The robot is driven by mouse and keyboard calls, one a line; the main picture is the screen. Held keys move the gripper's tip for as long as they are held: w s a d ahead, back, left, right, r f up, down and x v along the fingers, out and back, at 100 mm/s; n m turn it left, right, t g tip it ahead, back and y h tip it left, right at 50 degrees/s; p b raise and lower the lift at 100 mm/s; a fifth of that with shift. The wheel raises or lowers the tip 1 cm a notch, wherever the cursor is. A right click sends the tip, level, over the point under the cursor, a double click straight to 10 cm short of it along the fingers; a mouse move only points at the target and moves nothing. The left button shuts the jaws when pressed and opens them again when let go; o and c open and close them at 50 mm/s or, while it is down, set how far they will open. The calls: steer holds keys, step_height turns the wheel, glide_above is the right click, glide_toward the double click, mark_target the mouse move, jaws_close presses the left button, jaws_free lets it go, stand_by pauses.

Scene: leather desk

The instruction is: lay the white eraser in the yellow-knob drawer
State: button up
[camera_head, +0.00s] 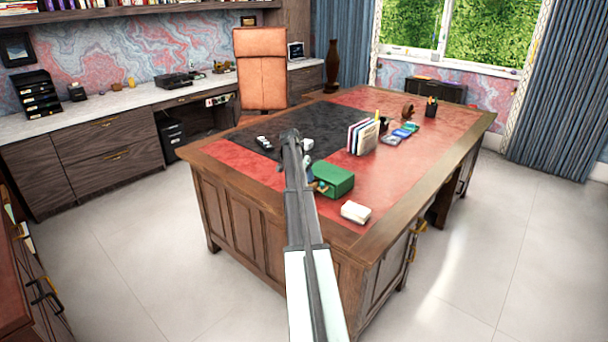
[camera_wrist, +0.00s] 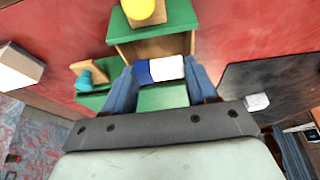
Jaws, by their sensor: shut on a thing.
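My gripper (camera_wrist: 161,76) has its two blue fingers shut on the white eraser (camera_wrist: 166,68), which has a blue band at its left end. The eraser is over the green drawer box (camera_wrist: 163,97), in front of a tan wooden section (camera_wrist: 150,48). A yellow knob (camera_wrist: 142,10) sits on a tan block at the top. A teal knob (camera_wrist: 92,78) sticks out at the left. How far each drawer is open is hard to tell. In the head view, the green box (camera_head: 335,178) stands on the desk beside my gripper (camera_head: 309,174); the eraser is not clear there.
A white block (camera_head: 355,212) lies near the desk's front edge. A dark pad (camera_head: 330,126) holds a small white item (camera_head: 308,144). Upright books (camera_head: 361,138) stand behind the box. The red leather (camera_head: 420,165) to the right is mostly clear.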

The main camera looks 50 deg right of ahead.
steer(key=o, duration=1)
steer(key=shift+r, duration=0.1)
steer(key=v, duration=1.3)
steer(key=shift+a+r, duration=0.1)
steer(key=shift+r, duration=0.2)
